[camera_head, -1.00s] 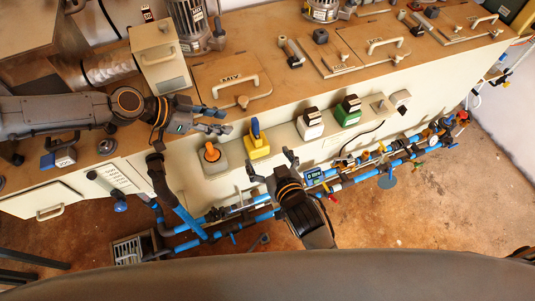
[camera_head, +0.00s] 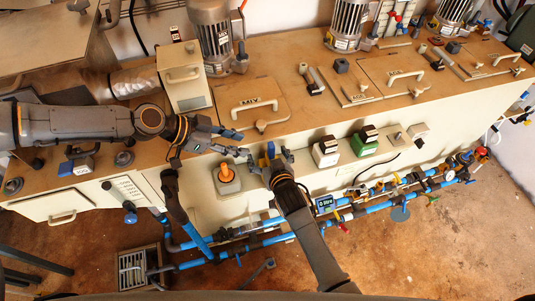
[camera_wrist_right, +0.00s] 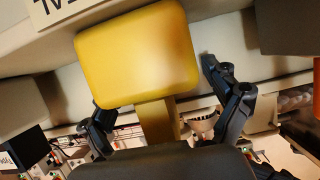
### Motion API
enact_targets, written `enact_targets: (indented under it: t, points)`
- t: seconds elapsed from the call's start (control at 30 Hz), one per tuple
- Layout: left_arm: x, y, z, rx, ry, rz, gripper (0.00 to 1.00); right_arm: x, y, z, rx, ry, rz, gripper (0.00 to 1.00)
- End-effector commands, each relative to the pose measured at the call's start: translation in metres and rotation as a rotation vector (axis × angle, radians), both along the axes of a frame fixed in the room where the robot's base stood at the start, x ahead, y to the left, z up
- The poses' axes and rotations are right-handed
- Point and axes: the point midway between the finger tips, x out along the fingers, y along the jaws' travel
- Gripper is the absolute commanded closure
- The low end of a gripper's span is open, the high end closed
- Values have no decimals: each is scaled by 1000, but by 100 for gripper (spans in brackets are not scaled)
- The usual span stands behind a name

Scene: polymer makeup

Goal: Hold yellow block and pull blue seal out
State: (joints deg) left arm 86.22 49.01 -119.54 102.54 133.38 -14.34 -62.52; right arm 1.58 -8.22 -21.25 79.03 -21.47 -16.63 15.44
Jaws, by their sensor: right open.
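The yellow block (camera_wrist_right: 138,55) fills the upper middle of the right wrist view, with a narrower yellow stem below it. In the head view it is mostly hidden behind my right gripper (camera_head: 269,158). The blue seal (camera_head: 271,149) shows as a small upright blue piece between that gripper's fingers; it cannot be made out in the wrist view. My right gripper is open, with one finger on each side of the block and a visible gap at the right finger. My left gripper (camera_head: 240,144) is open and empty, just left of the seal.
An orange-topped switch box (camera_head: 226,180) stands left of the block. White (camera_head: 326,152) and green (camera_head: 364,142) boxes stand to its right. Blue pipes (camera_head: 270,240) run below along the bench front. A handled hatch (camera_head: 252,100) lies behind.

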Motion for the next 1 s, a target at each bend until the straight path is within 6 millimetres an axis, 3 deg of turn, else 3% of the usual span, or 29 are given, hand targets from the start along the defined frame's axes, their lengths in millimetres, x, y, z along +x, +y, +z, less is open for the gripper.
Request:
enact_targets:
  t: [0.33,0.67,1.0]
  points:
    - [0,0,0,0,0,0,62,3,1,-1,0,0,0,11]
    - [0,0,0,0,0,0,62,3,1,-1,1,0,0,75]
    - [0,0,0,0,0,0,62,3,1,-1,1,-1,0,75]
